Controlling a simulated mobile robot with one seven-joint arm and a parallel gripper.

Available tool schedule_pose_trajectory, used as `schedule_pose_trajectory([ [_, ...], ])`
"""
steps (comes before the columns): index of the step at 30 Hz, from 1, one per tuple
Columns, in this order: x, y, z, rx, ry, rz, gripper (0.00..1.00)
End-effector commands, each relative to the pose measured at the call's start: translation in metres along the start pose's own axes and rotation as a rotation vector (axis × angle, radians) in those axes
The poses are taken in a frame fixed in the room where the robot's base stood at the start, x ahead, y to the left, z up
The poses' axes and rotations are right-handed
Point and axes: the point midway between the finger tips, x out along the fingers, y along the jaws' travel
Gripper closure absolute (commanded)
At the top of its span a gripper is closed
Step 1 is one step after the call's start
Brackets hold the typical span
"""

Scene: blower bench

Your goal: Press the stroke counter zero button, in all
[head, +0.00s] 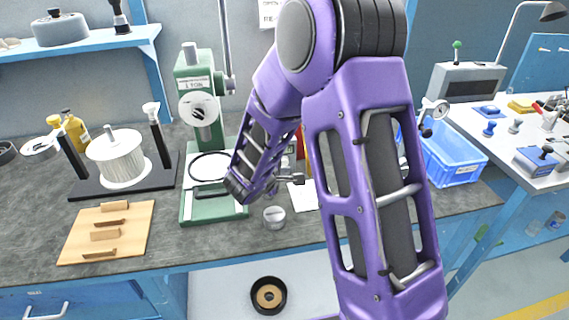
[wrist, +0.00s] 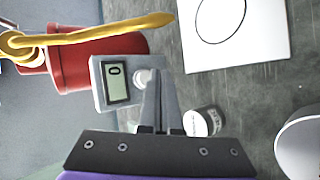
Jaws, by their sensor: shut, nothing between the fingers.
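The stroke counter (wrist: 101,90) is a small pale box in the wrist view, with a grey display (wrist: 117,84) that appears to read 0. Its round white button (wrist: 143,78) sits beside the display, at the fingertips, and is partly covered by them. My gripper (wrist: 157,76) is shut and empty, with its tips over or against the button. I cannot tell whether they touch it or whether it is pressed in. In the head view my arm hides the counter.
A red body (wrist: 85,68) with a yellow lever (wrist: 110,31) stands close beside the counter. A small metal tin (wrist: 206,121) is near the fingers. A white sheet (wrist: 258,45) lies on the bench. A green press (head: 198,80) and blue crate (head: 453,165) flank my arm.

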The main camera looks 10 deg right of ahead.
Motion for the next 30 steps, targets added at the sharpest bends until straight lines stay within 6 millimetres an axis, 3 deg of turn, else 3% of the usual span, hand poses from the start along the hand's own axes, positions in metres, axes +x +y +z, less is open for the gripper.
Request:
schedule_pose_trajectory([
  [8, -0.002, -0.001, 0.001, 0.000, 0.000, 0.000, 1.00],
  [21, -0.031, -0.022, 0.022, -0.001, 0.000, 0.000, 1.00],
  [30, -0.035, -0.025, 0.025, 0.000, 0.000, 0.000, 1.00],
])
